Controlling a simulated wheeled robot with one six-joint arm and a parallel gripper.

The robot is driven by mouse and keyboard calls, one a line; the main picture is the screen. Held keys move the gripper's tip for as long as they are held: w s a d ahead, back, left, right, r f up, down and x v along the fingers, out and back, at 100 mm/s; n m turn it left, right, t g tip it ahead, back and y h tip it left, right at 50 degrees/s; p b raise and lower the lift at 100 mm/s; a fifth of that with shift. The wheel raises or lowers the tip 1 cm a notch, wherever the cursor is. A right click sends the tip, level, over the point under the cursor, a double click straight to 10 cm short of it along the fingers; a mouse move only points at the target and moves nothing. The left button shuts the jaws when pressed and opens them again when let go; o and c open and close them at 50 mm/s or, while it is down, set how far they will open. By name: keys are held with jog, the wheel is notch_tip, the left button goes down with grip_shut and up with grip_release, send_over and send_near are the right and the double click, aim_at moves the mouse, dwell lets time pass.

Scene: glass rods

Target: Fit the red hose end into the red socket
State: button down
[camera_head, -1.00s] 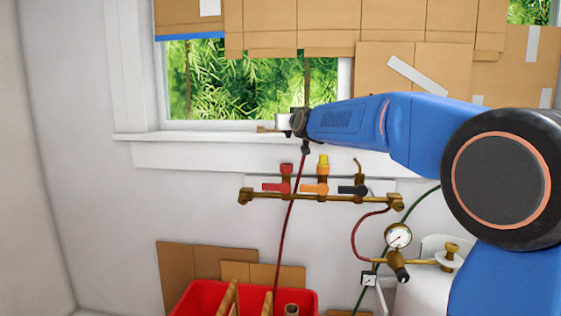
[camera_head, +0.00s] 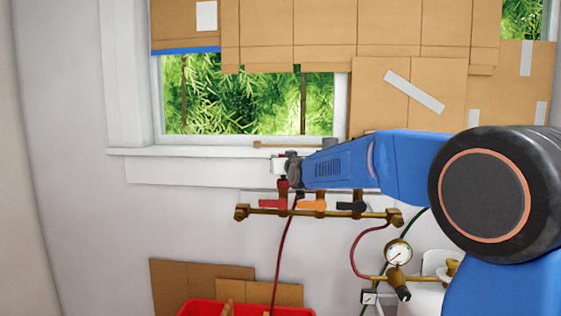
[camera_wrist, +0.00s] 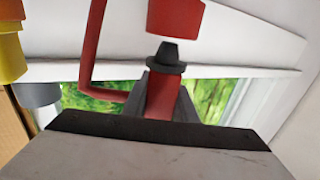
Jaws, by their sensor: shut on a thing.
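In the wrist view my gripper (camera_wrist: 161,100) is shut on the red hose end (camera_wrist: 165,103), with a grey finger on either side. The hose end's black tapered tip (camera_wrist: 167,55) points at the red socket (camera_wrist: 175,16). A very narrow gap shows between them, and the tip sits slightly left of the socket's middle. In the head view my gripper (camera_head: 279,165) is just above the red socket (camera_head: 283,184) on the brass manifold (camera_head: 330,214). The hose end is hard to make out there. The red hose (camera_head: 281,255) hangs down from the gripper area.
A yellow socket (camera_wrist: 10,58) is beside the red one. The window sill (camera_head: 200,151) lies behind. A red crate (camera_head: 205,309) and a pressure gauge (camera_head: 398,252) are below.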

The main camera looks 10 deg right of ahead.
jog(key=shift+f, duration=0.75)
jog(key=c, duration=1.4)
grip_release()
jog(key=shift+c, duration=0.2)
jog(key=s+r, duration=0.1)
jog(key=s, duration=1.1)
jog(key=shift+d, duration=0.45)
jog(key=s+d+f+g, duration=0.2)
jog(key=s+f+g, duration=0.2)
jog(key=s+f, duration=0.6)
jog(key=s+d+f+g+h, duration=0.1)
jog(key=s+d+f+g, duration=0.2)
jog(key=s+f, duration=0.7)
jog(key=s+d+f+m+g, duration=0.1)
jog(key=s+f+g, duration=0.5)
jog(key=s, duration=1.9)
notch_tip(320, 180, down, 5)
jog(key=shift+s+d+r+h, duration=0.2)
jog(key=shift+d+h, duration=0.1)
jog(key=shift+d, duration=0.35)
